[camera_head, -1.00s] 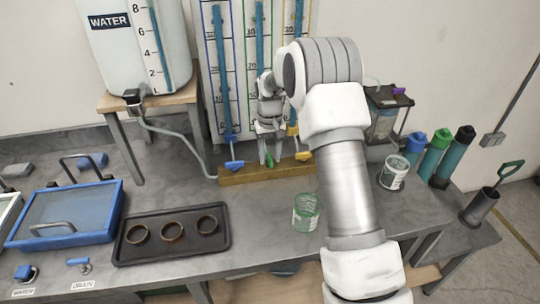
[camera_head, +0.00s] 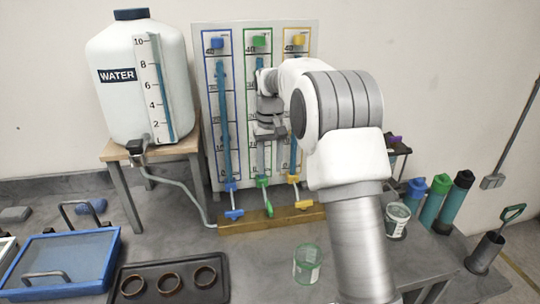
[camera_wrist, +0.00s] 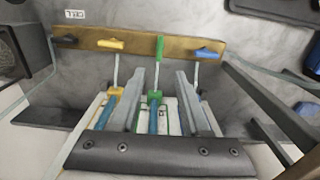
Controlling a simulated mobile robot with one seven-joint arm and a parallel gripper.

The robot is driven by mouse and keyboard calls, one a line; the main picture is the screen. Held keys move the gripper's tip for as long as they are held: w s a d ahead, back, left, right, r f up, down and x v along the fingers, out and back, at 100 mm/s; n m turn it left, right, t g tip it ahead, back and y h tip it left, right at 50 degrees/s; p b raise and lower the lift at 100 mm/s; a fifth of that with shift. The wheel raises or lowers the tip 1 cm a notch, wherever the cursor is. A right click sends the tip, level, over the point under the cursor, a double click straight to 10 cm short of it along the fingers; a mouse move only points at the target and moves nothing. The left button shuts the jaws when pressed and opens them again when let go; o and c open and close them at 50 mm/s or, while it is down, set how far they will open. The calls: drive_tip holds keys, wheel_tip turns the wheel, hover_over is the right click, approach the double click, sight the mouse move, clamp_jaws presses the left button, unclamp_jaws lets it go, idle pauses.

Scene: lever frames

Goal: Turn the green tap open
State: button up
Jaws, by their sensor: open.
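The green tap (camera_head: 268,208) is at the foot of the middle, green-framed tube on the board. In the wrist view its green handle (camera_wrist: 160,47) points lengthwise, in line with its pipe, while the yellow and blue handles lie crosswise. My gripper (camera_head: 267,152) is in front of the green tube, above the tap. In the wrist view the open, empty gripper (camera_wrist: 158,76) has one finger on each side of the green tap's pipe, with the handle beyond the fingertips. No contact with the handle shows.
A yellow tap (camera_head: 304,204) and a blue tap (camera_head: 234,214) stand close on either side, above a wooden block (camera_head: 244,225). A water tank (camera_head: 140,85) stands at left. A green-rimmed cup (camera_head: 307,264) is on the bench in front. Bottles stand at right.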

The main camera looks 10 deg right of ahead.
drive_tip(key=shift+r, duration=1.25)
drive_tip(key=s+r+t, duration=0.1)
drive_tip(key=s+r, duration=0.4)
drive_tip(key=s, duration=0.3)
drive_tip(key=s+r+t, duration=0.2)
drive_tip(key=s+r, duration=0.4)
drive_tip(key=s, duration=0.2)
drive_tip(key=s+f+t, duration=0.1)
drive_tip(key=s+f, duration=0.1)
drive_tip(key=s, duration=0.7)
drive_tip(key=s+f+t, duration=0.1)
drive_tip(key=s+f, duration=0.1)
drive_tip(key=s, duration=0.8)
drive_tip(key=shift+s+d+f+t, duration=0.15)
drive_tip(key=shift+f+t, duration=0.15)
drive_tip(key=shift+f, duration=0.1)
